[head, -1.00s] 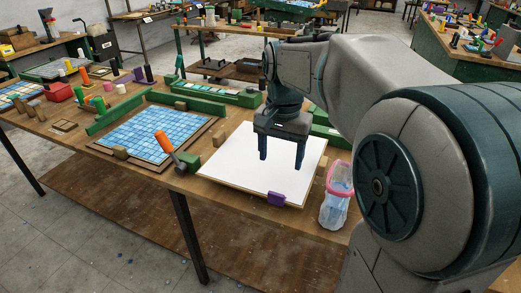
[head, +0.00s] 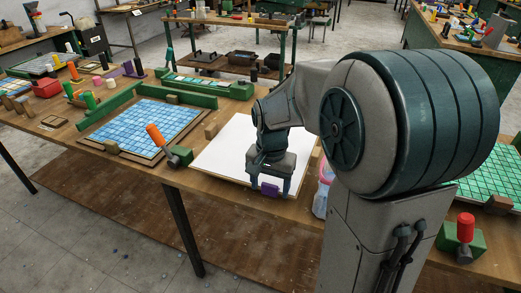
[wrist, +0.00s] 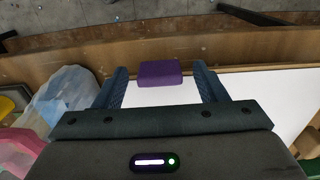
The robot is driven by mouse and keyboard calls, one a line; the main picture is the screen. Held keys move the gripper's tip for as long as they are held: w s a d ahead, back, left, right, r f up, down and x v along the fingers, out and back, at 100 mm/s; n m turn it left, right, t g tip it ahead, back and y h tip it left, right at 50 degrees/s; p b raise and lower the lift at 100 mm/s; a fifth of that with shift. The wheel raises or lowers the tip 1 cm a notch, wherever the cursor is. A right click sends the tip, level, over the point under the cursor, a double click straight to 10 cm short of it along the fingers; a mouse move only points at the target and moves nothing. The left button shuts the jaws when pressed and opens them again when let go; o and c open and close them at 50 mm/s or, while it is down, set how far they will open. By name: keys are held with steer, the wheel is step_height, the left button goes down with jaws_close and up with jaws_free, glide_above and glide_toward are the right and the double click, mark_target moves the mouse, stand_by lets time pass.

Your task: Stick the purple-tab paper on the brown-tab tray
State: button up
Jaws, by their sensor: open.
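The white paper (head: 225,150) lies flat on the bench, with a purple tab (head: 270,191) at its near edge. My gripper (head: 271,186) is open over that edge. In the wrist view the purple tab (wrist: 159,74) lies between and just beyond the open fingers (wrist: 163,92), with no visible grip. A wood-framed tray of blue tiles (head: 150,128) lies left of the paper, with a tan-brown block (head: 111,147) at its near-left edge. A green-tiled panel (head: 485,175) at far right has a brown block (head: 499,204) by it. Which is the brown-tab tray is unclear.
An orange-handled clamp (head: 157,137) stands between the blue tray and the paper. A green bar (head: 110,107) runs behind the blue tray.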

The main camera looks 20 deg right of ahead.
steer(key=c, duration=1.2)
